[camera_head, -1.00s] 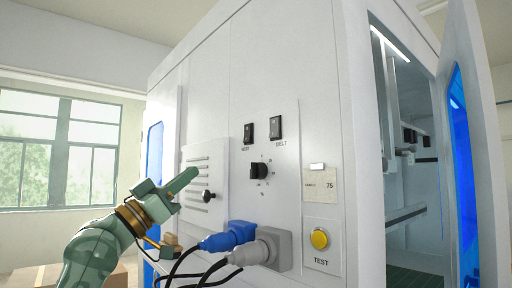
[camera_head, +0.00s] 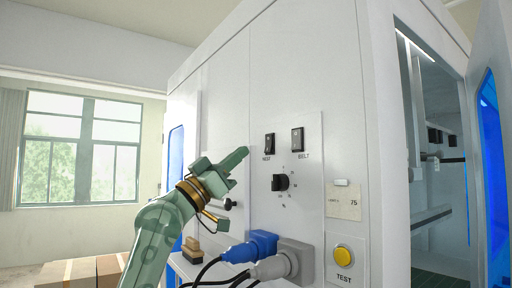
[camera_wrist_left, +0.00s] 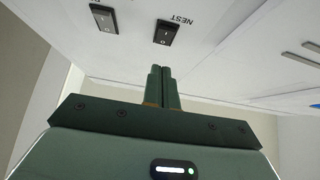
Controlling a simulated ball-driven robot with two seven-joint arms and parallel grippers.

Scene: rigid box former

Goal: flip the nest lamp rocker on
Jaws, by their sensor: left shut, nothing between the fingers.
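The nest lamp rocker (camera_head: 269,144) is a small black switch on the white cabinet panel, with the label NEST below it. It also shows in the left wrist view (camera_wrist_left: 166,32), just beyond my fingertips and apart from them. A second black rocker, labelled BELT (camera_head: 298,140), sits to its right; the left wrist view shows it too (camera_wrist_left: 103,18). My left gripper (camera_head: 243,153) is shut and empty, its fingers pointing up and right toward the nest rocker from the left. The fingers also show together in the left wrist view (camera_wrist_left: 160,72). My right gripper is not in view.
Below the rockers are a black rotary knob (camera_head: 280,182), a blue plug (camera_head: 250,246), a grey plug (camera_head: 285,263) with cables, and a yellow TEST button (camera_head: 343,254). The cabinet's open door (camera_head: 492,150) is at the right. Cardboard boxes (camera_head: 80,272) stand at lower left.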

